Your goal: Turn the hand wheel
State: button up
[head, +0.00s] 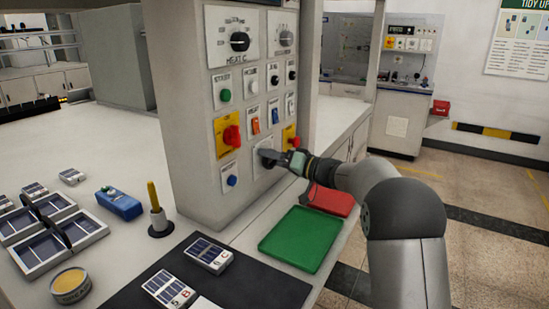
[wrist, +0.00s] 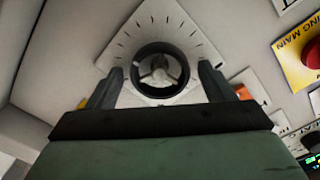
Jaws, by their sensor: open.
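The hand wheel (wrist: 161,70) is a black ring with three pale spokes, on a white plate with tick marks, in the upper middle of the wrist view. My gripper (wrist: 162,84) is open, with one dark finger to the left of the wheel and one to the right. I cannot tell whether either finger touches the rim. In the head view my gripper (head: 276,158) is at the low right part of the grey control panel (head: 195,180). There the gripper hides most of the wheel, and only part of its white plate (head: 261,165) shows.
Red rotary switches on yellow plates sit near the wheel, one at left (head: 231,136) and one above right (head: 291,136). A blue button (head: 231,180) is at lower left. A green tray (head: 300,240) and a red tray (head: 330,199) lie on the bench below.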

jog(key=c, duration=1)
jog(key=shift+o, duration=0.2)
jog(key=shift+m+b, duration=0.4)
jog(key=shift+b, duration=0.05)
jog(key=shift+f+m+b, duration=0.15)
jog(key=shift+m+b, duration=0.15)
jog(key=shift+m, duration=3.55)
jog(key=shift+f+m+b, duration=0.1)
jog(key=shift+m+b, duration=0.2)
jog(key=shift+m, duration=3.55)
